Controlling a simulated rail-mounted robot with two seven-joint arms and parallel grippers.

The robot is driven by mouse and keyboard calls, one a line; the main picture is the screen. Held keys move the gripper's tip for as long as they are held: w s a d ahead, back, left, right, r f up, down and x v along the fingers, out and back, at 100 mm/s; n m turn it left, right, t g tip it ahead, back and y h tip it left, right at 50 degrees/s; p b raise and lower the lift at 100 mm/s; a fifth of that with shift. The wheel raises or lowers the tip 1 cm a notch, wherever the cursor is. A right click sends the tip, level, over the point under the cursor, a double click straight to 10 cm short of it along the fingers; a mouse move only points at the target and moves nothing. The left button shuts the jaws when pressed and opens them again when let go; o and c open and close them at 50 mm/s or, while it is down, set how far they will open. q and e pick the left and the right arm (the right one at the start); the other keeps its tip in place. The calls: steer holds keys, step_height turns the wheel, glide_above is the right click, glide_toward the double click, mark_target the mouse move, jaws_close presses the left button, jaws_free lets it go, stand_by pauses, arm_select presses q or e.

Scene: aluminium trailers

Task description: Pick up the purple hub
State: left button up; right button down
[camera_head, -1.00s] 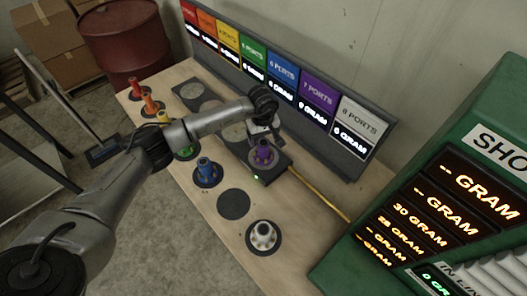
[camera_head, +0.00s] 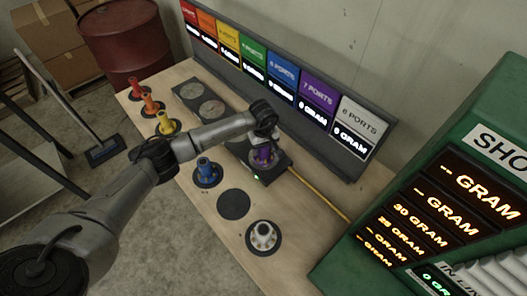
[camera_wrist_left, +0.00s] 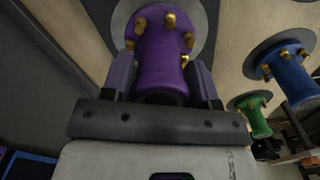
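The purple hub (camera_head: 262,156) stands upright on a round plate of the black scale, in the middle of the workbench. My left gripper (camera_head: 264,143) is right above it and partly covers it in the head view. In the left wrist view the hub (camera_wrist_left: 162,52), with its brass ports, is between the two fingers of my left gripper (camera_wrist_left: 160,80). The fingers are apart, one on each side of the hub. Whether they touch it is hard to tell. My right gripper is in neither view.
A blue hub (camera_head: 206,172) stands close by, and a white hub (camera_head: 262,236) stands nearer the front. Red (camera_head: 137,87), orange (camera_head: 151,104) and yellow (camera_head: 165,123) hubs stand to the left. My arm hides the green hub in the head view. A yellow pencil-like stick (camera_head: 318,193) lies to the right.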

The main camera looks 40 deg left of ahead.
arm_select(q)
steer(key=c, duration=0.9)
steer(key=shift+r, duration=0.1)
jaws_close()
